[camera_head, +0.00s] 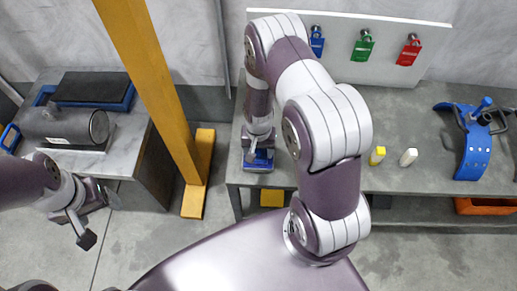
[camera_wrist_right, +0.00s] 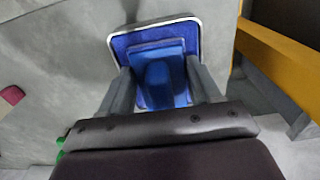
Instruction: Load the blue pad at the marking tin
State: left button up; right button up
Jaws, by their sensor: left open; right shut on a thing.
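The blue pad (camera_wrist_right: 165,80) has a blocky blue grip. My right gripper (camera_wrist_right: 165,88) is shut on that grip, one grey finger on each side. The marking tin (camera_wrist_right: 196,44), a shallow tray with a silver rim and dark blue inside, lies directly below the pad on the bench. The pad's face is hidden, so I cannot tell whether it touches the inside. In the head view the tin (camera_head: 250,165) shows at the bench's left front, under my right gripper (camera_head: 259,146). My left gripper (camera_head: 97,219) is open and empty, low at the left, away from both.
Yellow (camera_head: 377,156) and white (camera_head: 409,157) pieces stand on the grey bench (camera_head: 330,182). Blue (camera_head: 317,41), green (camera_head: 363,46) and red (camera_head: 408,50) padlocks hang behind. A blue tool (camera_head: 474,150) lies right. A yellow post (camera_head: 150,75) stands left of the bench.

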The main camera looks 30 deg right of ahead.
dwell(0.3)
notch_tip(320, 180, up, 7)
jog(key=p, duration=0.7)
dwell(0.5)
